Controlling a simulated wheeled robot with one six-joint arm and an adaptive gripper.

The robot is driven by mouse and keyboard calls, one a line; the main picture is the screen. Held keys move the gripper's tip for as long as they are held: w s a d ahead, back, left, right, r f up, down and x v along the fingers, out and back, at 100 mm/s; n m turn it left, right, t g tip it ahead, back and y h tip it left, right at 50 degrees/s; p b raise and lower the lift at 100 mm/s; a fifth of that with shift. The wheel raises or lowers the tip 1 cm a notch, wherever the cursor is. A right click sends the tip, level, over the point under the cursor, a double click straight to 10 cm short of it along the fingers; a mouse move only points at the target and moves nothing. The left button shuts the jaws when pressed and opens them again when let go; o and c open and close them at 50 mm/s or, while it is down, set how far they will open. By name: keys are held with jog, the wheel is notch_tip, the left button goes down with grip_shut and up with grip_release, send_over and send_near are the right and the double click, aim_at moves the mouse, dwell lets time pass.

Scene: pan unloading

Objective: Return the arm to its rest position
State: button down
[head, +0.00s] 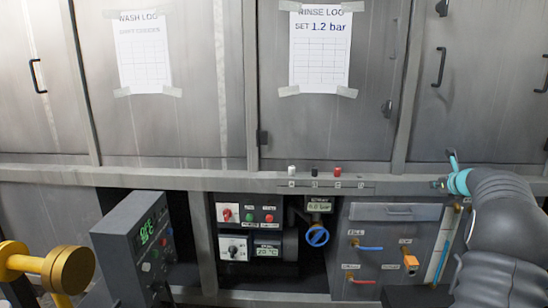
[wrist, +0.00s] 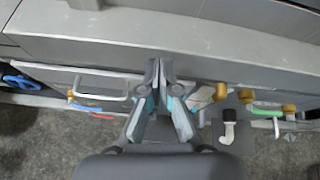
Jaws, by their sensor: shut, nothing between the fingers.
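In the wrist view my gripper (wrist: 160,68) points at the front edge of the grey machine (wrist: 200,22). Its two grey fingers with teal parts meet at the tips, shut with nothing between them. In the head view my dark grey arm (head: 500,230) rises at the right, in front of the lower panel. A teal part shows at its upper end beside the ledge, but the fingers cannot be made out clearly there. I cannot tell from the wrist view whether the fingertips touch the edge.
A grey ledge (head: 220,180) runs across under the closed doors. Below it are a blue valve wheel (head: 317,236), a control box (head: 135,245) and a panel with coloured levers (head: 370,248). A yellow knobbed part (head: 68,269) stands at the lower left. Bare floor (wrist: 35,145) shows below.

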jog(key=s+a+f+n+g+y, duration=0.1)
jog(key=s+a+f+n+g, duration=0.25)
jog(key=f+n, duration=0.4)
jog(key=s+a+f+n+g+y, duration=0.1)
jog(key=s+a+f+n+g, duration=0.1)
jog(key=s+a+n, duration=0.7)
jog(key=s+a+r+n, duration=0.3)
jog(key=s+a+n, duration=0.6)
jog(key=s+a, duration=0.6)
jog(key=s+a+r+n+g, duration=0.1)
jog(key=s+a+r+n, duration=0.2)
jog(key=s+a+n, duration=0.6)
jog(key=s+a, duration=0.6)
jog(key=s, duration=0.4)
jog(key=shift+s+a+r+n+h, duration=0.25)
jog(key=shift+s+a+n+h, duration=0.1)
jog(key=shift+h, duration=0.05)
